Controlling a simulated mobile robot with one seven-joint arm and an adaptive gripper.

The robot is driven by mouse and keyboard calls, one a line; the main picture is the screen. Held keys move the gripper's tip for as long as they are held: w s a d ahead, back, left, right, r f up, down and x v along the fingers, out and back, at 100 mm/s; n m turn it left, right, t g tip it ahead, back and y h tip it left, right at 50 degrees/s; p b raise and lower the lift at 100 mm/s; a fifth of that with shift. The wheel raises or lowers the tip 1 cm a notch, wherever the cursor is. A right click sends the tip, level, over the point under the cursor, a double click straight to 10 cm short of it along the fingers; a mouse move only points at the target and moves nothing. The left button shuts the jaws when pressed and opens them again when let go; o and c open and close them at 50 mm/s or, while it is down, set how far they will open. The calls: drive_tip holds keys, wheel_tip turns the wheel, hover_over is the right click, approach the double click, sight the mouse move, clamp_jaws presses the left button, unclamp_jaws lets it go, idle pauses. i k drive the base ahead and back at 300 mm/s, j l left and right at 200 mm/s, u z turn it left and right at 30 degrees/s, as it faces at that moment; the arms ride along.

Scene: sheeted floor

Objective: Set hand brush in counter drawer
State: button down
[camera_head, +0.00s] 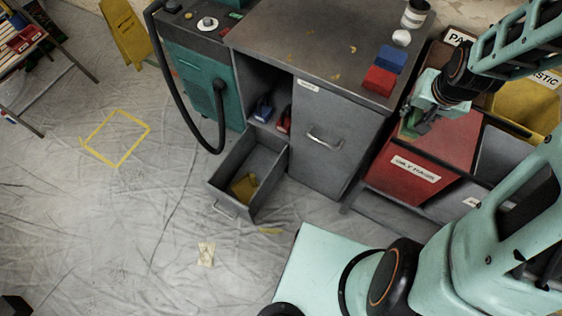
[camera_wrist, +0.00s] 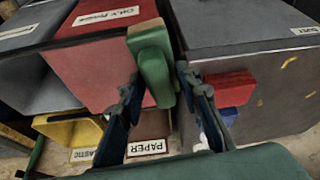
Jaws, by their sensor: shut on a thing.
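The hand brush, a green block with a tan part, shows between my fingers in the wrist view (camera_wrist: 152,62). In the head view it is a small green shape (camera_head: 409,124) in front of the red bin. My gripper (camera_head: 418,117) is shut on it and holds it up beside the counter's right side. The grey metal counter (camera_head: 325,40) has its low left drawer (camera_head: 222,189) pulled open. A yellowish thing (camera_head: 243,187) lies inside the drawer, and the rest of its floor looks bare. The brush's bristles are not clearly visible.
Red block (camera_head: 380,80), blue block (camera_head: 391,59) and a can (camera_head: 415,13) stand on the countertop's right side. A red bin (camera_head: 415,170) stands right of the counter. A teal machine (camera_head: 198,85) with a black hose is at left. The sheeted floor ahead of the drawer is mostly clear.

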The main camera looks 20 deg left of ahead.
sight(262, 167)
drive_tip(key=k, duration=0.55)
drive_tip(key=k+u, duration=0.1)
drive_tip(key=u, duration=0.85)
drive_tip(key=i+u, duration=0.15)
drive_tip(key=u, duration=0.2)
drive_tip(key=i+l+u, duration=0.15)
drive_tip(key=u, duration=0.15)
drive_tip(key=i+l, duration=0.75)
